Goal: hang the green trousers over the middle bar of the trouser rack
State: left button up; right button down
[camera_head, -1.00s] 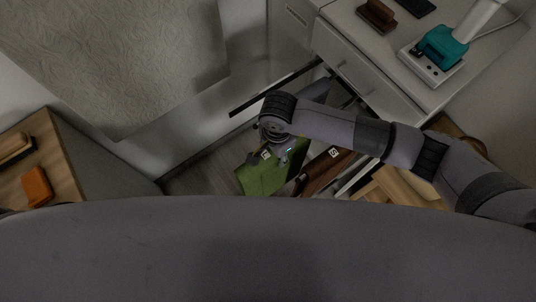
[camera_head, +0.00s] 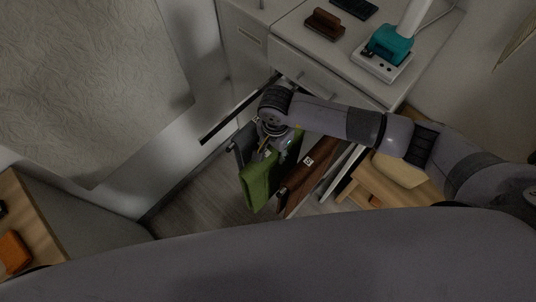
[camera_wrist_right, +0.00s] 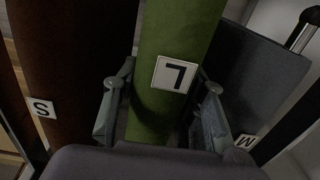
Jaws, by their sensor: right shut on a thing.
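The green trousers (camera_head: 257,181) hang folded below my right gripper (camera_head: 279,148) in the head view, between brown trousers (camera_head: 306,172) and dark grey trousers (camera_head: 243,141). The trouser rack shows as a dark bar (camera_head: 238,110) under the drawer unit. The middle bar is hidden by the cloth and my arm, so I cannot tell whether the trousers rest on it. My left gripper is out of view.
Brown trousers with an S tag (camera_wrist_right: 42,107) and grey trousers with an M tag (camera_wrist_right: 246,141) flank the green ones closely. Bare floor (camera_head: 200,195) lies to the left.

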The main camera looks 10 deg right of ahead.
jog(key=shift+w+d, duration=1.15)
jog(key=shift+d, duration=0.3)
jog(key=shift+w+d, duration=1.1)
jog(key=shift+d, duration=0.3)
jog(key=shift+f+b, duration=0.5)
jog(key=shift+b, duration=0.3)
jog(key=c, duration=0.9)
grip_release()
notch_tip(320, 180, up, 12)
